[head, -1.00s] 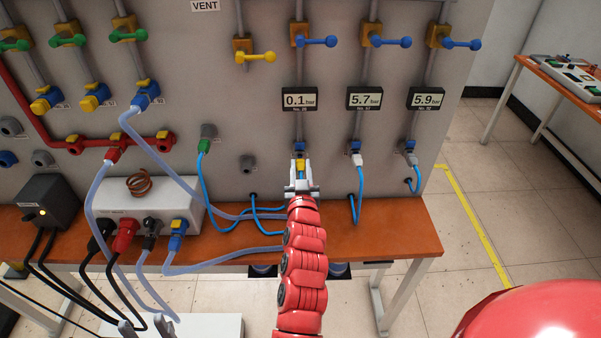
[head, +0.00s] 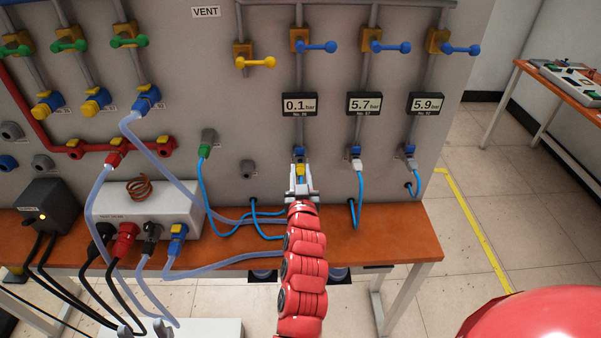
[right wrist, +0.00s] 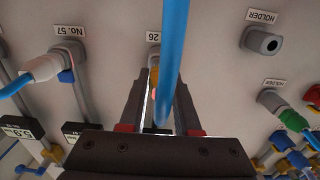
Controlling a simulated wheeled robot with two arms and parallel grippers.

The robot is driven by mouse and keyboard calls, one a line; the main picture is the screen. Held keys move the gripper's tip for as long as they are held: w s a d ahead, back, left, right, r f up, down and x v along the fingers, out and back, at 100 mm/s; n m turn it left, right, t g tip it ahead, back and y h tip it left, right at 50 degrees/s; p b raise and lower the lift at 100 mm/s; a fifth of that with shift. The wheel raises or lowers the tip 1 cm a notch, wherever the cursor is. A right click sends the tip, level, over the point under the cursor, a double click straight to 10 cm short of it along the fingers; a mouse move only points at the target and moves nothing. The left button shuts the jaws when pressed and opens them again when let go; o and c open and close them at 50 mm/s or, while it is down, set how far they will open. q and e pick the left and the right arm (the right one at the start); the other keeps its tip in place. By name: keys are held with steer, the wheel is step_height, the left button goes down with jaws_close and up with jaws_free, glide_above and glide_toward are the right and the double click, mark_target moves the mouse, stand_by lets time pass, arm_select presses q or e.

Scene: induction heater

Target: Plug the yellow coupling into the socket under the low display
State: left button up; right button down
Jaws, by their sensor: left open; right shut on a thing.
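The low display (head: 299,104) reads 0.1 bar, against 5.7 and 5.9 on its neighbours. The socket (head: 299,153) below it shows blue; its label, 26, is readable in the right wrist view. My right gripper (head: 301,180) is shut on the yellow coupling (head: 300,170), which is lined up at the socket's lower end. The coupling also shows in the right wrist view (right wrist: 154,78), partly hidden by its blue hose (right wrist: 171,70) and the fingers. I cannot tell whether it is fully seated. My left gripper is not in view.
A white plug (head: 356,163) with a blue hose sits in the socket to the right. An empty grey holder (head: 248,168) and a green-marked plug (head: 208,142) are to the left. The wooden bench (head: 390,225) runs below; hoses loop over it.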

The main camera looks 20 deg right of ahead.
steer(key=shift+w+d+b, duration=0.15)
steer(key=shift+w+b, duration=0.25)
steer(key=shift+w, duration=0.2)
stand_by(0.7)
steer(key=c, duration=0.5)
jaws_free()
steer(key=shift+c, duration=0.2)
